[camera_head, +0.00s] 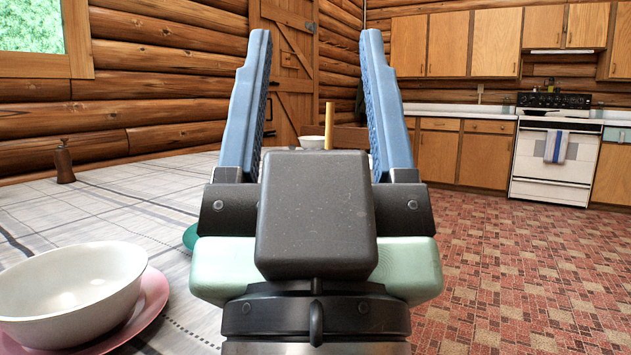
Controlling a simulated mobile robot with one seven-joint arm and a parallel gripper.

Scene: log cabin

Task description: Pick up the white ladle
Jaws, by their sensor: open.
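My gripper (315,42) fills the middle of the view, its two blue fingers spread wide apart. It is open, with nothing held between the fingers. I cannot make out a white ladle; the gripper body hides part of the table. Seen between the fingers and farther off are a small white bowl (311,142) and an upright tan cylinder (329,122).
A table with a light checked cloth (120,215) spreads at left. Open floor (520,270) lies right, before the stove (553,160).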

